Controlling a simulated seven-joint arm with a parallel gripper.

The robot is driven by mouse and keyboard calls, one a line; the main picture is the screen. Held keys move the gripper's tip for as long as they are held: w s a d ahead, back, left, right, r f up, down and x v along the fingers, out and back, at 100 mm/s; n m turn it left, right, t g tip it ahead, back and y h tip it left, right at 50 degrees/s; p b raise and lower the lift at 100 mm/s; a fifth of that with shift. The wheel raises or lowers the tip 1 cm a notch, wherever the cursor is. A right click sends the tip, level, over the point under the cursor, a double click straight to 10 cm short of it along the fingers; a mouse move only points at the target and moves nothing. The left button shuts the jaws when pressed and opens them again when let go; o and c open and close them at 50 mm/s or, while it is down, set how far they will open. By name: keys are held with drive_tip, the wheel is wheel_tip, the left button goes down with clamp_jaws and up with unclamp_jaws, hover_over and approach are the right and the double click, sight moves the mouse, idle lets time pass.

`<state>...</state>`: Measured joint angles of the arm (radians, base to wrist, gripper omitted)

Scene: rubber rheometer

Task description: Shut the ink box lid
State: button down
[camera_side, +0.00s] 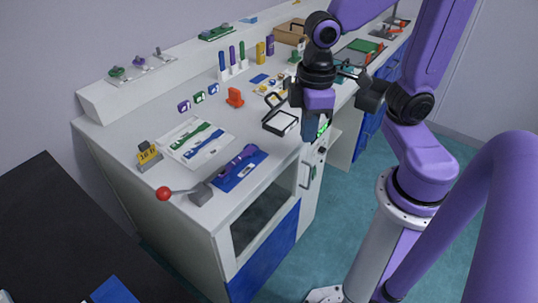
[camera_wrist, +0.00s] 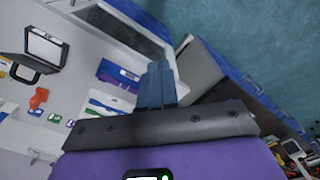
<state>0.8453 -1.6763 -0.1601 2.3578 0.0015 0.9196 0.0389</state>
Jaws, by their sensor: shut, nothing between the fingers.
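The ink box (camera_side: 281,123) is a small black-rimmed box with a white inside, lying near the front edge of the white bench. It stands open, with a dark loop-shaped part (camera_side: 269,101) raised at its back left. In the wrist view the ink box (camera_wrist: 44,46) is at the upper left, with the dark loop below it. My gripper (camera_side: 309,130) points down just right of the box, near the bench edge, and looks apart from it. In the wrist view its blue fingers (camera_wrist: 157,84) are together, with nothing between them.
A red object (camera_side: 235,97) stands left of the box, with small coloured blocks (camera_side: 199,97) beyond. A blue mat (camera_side: 240,170) with a purple tool and a red-knobbed lever (camera_side: 164,193) are toward the near end. Open floor (camera_side: 340,200) lies right of the bench.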

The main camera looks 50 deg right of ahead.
drive_tip(key=s+n, duration=0.3)
drive_tip(key=s, duration=0.3)
drive_tip(key=shift+d+f, duration=0.25)
drive_tip(key=c, duration=1.7)
unclamp_jaws()
drive_tip(key=shift+s+d, duration=0.1)
drive_tip(key=shift+s, duration=0.3)
drive_tip(key=shift+c, duration=0.2)
drive_tip(key=o, duration=0.5)
drive_tip(key=shift+s, duration=0.1)
drive_tip(key=shift+o, duration=0.4)
drive_tip(key=w+a+r+m, duration=0.1)
drive_tip(key=w+r+m, duration=0.2)
drive_tip(key=w+m, duration=0.5)
drive_tip(key=w, duration=0.2)
drive_tip(key=shift+w, duration=0.35)
drive_tip(key=w+d+r+m, duration=0.2)
drive_tip(key=w+d+m, duration=0.4)
drive_tip(key=w+m, duration=0.25)
drive_tip(key=w+d+r+m, duration=0.2)
drive_tip(key=w+d+m, duration=0.45)
drive_tip(key=w, duration=0.35)
drive_tip(key=w+d+m, duration=0.4)
drive_tip(key=d+m, duration=0.3)
drive_tip(key=d, duration=0.3)
drive_tip(key=f, duration=1.6)
drive_tip(key=shift+s+a+f, duration=0.1)
drive_tip(key=shift+a+f, duration=0.15)
drive_tip(key=shift+f, duration=0.15)
